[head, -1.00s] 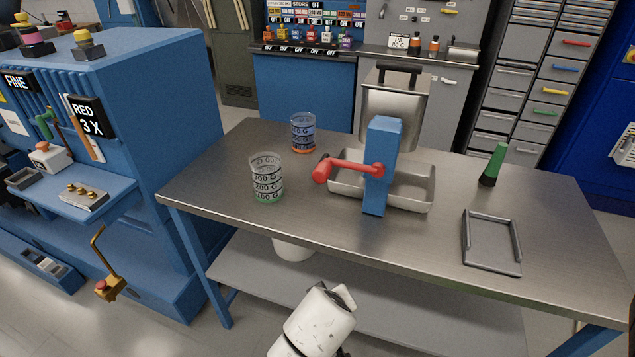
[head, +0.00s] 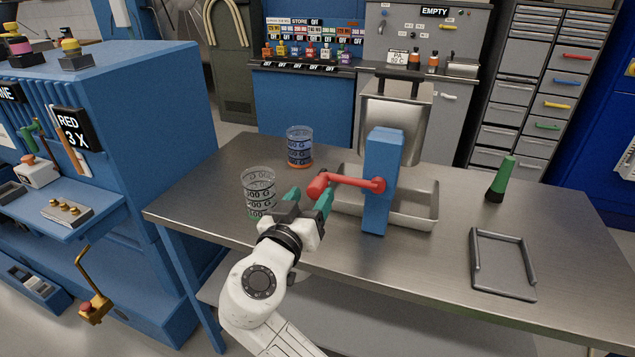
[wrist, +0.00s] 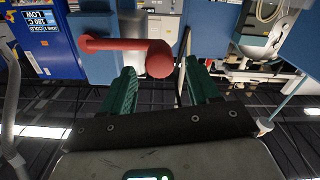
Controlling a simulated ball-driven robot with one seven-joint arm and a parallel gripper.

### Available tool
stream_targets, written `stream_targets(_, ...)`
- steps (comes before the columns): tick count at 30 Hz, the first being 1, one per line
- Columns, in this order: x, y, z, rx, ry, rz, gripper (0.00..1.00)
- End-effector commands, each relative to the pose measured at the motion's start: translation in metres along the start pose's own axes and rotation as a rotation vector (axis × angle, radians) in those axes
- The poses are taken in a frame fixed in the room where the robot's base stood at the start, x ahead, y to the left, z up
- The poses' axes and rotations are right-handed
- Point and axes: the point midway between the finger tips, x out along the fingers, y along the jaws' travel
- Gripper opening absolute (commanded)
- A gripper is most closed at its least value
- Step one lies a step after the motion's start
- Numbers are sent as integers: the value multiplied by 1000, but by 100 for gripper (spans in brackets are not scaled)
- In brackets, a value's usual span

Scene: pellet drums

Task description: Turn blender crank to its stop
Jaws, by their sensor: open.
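The blender's red crank (head: 350,182) sticks out to the left from its blue upright (head: 380,200) on the steel table, ending in a round red knob. In the wrist view the crank arm (wrist: 115,44) runs level and its knob (wrist: 159,60) lies just ahead of the fingertips, between their lines. My gripper (head: 312,198), with green fingers, is open and empty just in front of and below the knob. It also shows in the wrist view (wrist: 158,80). I cannot tell whether a finger touches the knob. The steel blender drum (head: 396,115) stands behind the upright.
A clear graduated cup (head: 259,188) stands close left of my gripper. A steel tray (head: 418,203) lies under the blender. A green-handled tool (head: 501,180) and a grey frame (head: 503,264) are at right.

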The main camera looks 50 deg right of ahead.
Motion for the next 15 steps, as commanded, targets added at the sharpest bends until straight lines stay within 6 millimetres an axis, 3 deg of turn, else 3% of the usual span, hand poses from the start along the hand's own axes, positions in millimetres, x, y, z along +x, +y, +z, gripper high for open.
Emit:
stream_targets(6,34,1,-1,-2,-2,2,61)
stream_targets(15,48,0,1,0,-2,-1,61)
